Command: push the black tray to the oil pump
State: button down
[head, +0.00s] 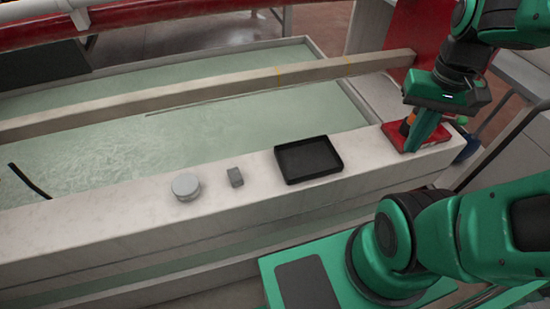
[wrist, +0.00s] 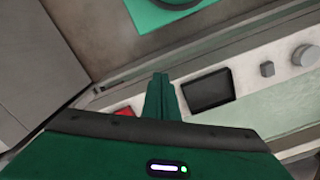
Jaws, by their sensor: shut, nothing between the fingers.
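The black tray (head: 309,158) is a shallow rectangle lying flat on the pale ledge (head: 90,235), right of its middle. It also shows in the wrist view (wrist: 208,91), right of the fingers. My gripper (head: 415,145) is shut and empty, pointing down over the red block or plate (head: 397,137) at the ledge's right end, apart from the tray and to its right. The wrist view shows its green fingers (wrist: 160,92) together. An orange part (head: 406,125) shows beside the fingers. I cannot tell for sure which thing is the oil pump.
A small grey block (head: 235,177) and a round grey disc-shaped piece (head: 186,187) stand left of the tray. Behind the ledge is a basin of greenish water (head: 110,150) crossed by a beam (head: 220,88). Clear ledge lies between tray and red piece.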

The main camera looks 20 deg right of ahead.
jog(key=w+a+f+n+h, duration=0.1)
jog(key=w+a+f+n, duration=0.2)
jog(key=w+a+n, duration=0.35)
jog(key=w+a+f+n, duration=0.3)
jog(key=w+a+n, duration=0.1)
jog(key=w+n, duration=0.5)
jog(key=w+a+f+n, duration=0.3)
jog(key=a+f+n, duration=0.15)
jog(key=a, duration=0.45)
jog(key=w+a+f+n, duration=0.4)
jog(key=a+f, duration=0.2)
jog(key=a, duration=0.2)
jog(key=shift+y, duration=0.4)
notch_tip(320, 180, down, 10)
jog(key=shift+a+f, duration=0.1)
jog(key=shift+d, duration=2.05)
